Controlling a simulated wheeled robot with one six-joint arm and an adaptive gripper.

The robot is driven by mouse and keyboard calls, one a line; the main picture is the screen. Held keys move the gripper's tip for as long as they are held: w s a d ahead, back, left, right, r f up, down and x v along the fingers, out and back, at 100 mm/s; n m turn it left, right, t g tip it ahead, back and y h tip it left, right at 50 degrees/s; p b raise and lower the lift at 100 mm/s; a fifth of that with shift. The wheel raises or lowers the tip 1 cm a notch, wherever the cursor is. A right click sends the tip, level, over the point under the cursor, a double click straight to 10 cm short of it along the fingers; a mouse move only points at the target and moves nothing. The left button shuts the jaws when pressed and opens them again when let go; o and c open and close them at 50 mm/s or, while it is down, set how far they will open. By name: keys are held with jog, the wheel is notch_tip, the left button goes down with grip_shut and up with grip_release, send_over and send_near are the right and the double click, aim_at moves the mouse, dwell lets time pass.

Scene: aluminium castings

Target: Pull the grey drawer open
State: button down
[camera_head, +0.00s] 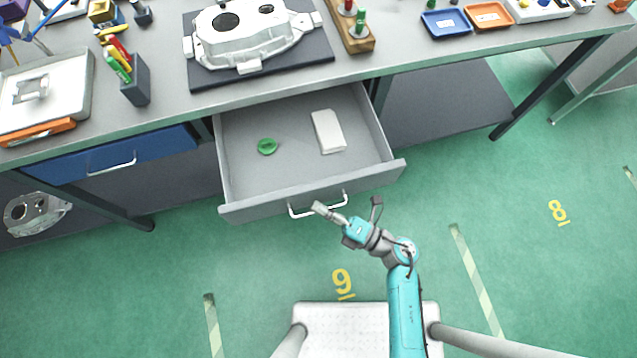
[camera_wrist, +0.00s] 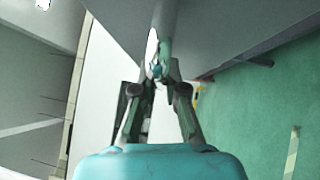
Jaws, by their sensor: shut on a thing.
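The grey drawer (camera_head: 240,190) is pulled well out from under the workbench, and its inside shows from above. A green ring-shaped item (camera_head: 267,146) and a white block (camera_head: 328,131) lie in it. The drawer's pale bar handle (camera_head: 300,213) runs along its front. My gripper (camera_head: 322,209) is at the handle, in front of the drawer. In the wrist view my gripper (camera_wrist: 160,75) has its fingers closed on the handle bar (camera_wrist: 165,25). The exact finger contact is small and partly hidden.
A closed blue drawer (camera_head: 100,160) is to the left. The workbench top (camera_head: 420,60) carries a large casting (camera_head: 250,35) on a dark mat, trays and pen holders. A bench leg (camera_head: 550,85) stands at right. Green floor (camera_head: 480,190) is clear at right.

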jog(key=shift+s+d, duration=0.1)
dwell(0.3)
jog(key=c, duration=1.2)
grip_release()
jog(key=v, duration=1.2)
jog(key=shift+s, duration=0.1)
jog(key=shift+r, duration=0.1)
